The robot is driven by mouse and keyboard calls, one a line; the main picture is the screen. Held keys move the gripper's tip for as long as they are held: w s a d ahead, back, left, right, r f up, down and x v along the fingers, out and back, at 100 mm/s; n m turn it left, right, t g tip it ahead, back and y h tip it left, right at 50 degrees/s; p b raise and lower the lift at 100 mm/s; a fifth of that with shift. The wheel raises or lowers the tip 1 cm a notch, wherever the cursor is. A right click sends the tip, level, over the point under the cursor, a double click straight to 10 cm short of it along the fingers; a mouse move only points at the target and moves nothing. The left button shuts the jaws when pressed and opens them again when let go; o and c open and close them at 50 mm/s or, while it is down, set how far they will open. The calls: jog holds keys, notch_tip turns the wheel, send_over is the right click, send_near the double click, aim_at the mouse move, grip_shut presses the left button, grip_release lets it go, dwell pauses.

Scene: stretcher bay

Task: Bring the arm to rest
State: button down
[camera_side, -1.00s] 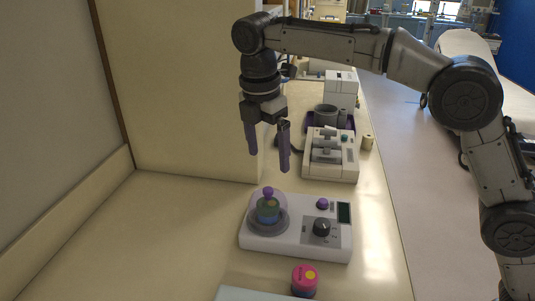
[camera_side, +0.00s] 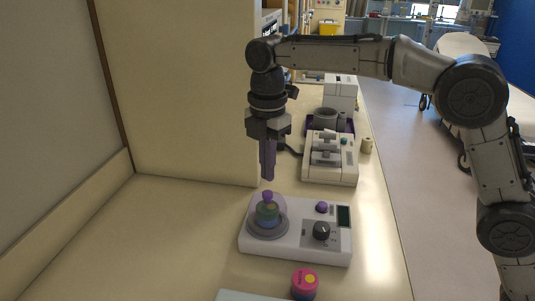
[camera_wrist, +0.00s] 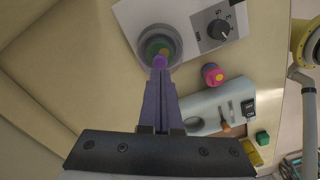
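My gripper (camera_side: 268,179) hangs pointing down from my bent arm in the side view. Its two purple fingers are together, with nothing seen between them. The fingertips are just above the purple knob of a clear domed lid (camera_side: 266,207) on a white device (camera_side: 284,246), with a small gap in the side view. In the wrist view the shut fingers (camera_wrist: 159,72) point at that knob, and the dome (camera_wrist: 155,47) covers something green and yellow. The wrist view hides part of the counter behind the gripper body.
A pink-topped container (camera_side: 305,283) stands in front of the white device. Another white device (camera_side: 331,170) and a grey cup-like part in a purple tray (camera_side: 327,117) stand behind. A tan wall panel (camera_side: 180,80) rises at the left. The counter (camera_side: 140,230) at front left is clear.

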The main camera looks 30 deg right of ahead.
aim_at(267, 192)
jog(key=shift+f, duration=0.95)
jog(key=shift+f, duration=0.5)
dwell(1.2)
jog(key=shift+f, duration=0.25)
jog(key=shift+r, duration=0.15)
notch_tip(267, 192, up, 7)
dwell(1.4)
